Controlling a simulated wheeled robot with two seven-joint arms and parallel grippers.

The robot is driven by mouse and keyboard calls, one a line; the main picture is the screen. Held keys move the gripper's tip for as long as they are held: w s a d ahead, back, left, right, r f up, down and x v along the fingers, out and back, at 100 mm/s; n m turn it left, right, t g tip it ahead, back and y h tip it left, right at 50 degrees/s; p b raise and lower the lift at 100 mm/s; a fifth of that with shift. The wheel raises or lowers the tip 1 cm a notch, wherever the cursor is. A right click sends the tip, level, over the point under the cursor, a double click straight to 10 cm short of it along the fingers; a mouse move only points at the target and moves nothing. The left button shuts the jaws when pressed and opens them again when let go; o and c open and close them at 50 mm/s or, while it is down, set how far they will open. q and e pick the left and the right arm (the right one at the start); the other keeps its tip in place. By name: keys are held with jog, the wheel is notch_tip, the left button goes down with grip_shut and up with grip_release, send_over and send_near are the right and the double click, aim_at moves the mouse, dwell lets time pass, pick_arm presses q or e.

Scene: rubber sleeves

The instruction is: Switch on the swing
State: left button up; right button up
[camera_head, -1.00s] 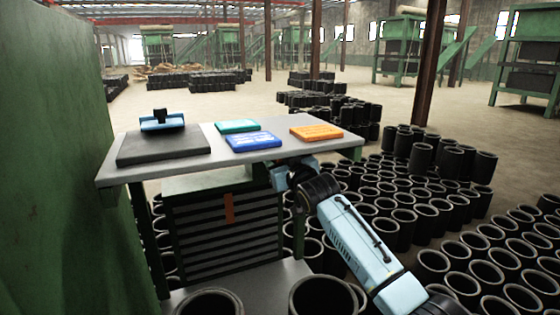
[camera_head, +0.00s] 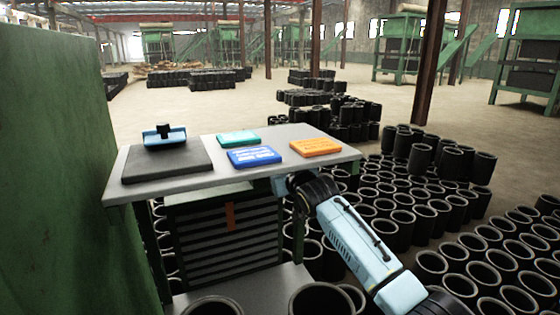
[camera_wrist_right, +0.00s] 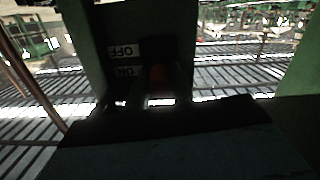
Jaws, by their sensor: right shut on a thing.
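The switch shows in the right wrist view as a dark panel with an OFF label (camera_wrist_right: 121,51) above an ON label (camera_wrist_right: 125,72); both read reversed. A dim reddish piece (camera_wrist_right: 158,76), which looks like the switch lever, is beside the labels. My right gripper (camera_wrist_right: 160,88) is shut on this piece; its dark fingers barely stand out in the shadow. In the head view my right arm reaches to the right underside of the grey table (camera_head: 230,180), and the table hides the gripper and the switch. My left gripper is not in view.
On the table lie a dark slab with a blue-black part (camera_head: 164,137), a green case (camera_head: 238,138), a blue case (camera_head: 254,156) and an orange case (camera_head: 316,147). A green wall (camera_head: 50,170) stands at the left. Many black sleeves (camera_head: 432,265) crowd the floor at the right.

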dwell(0.3)
jog(key=o, duration=1)
jog(key=v, duration=1.3)
jog(key=shift+s, duration=0.2)
jog(key=shift+r, duration=0.1)
jog(key=shift+c, duration=0.5)
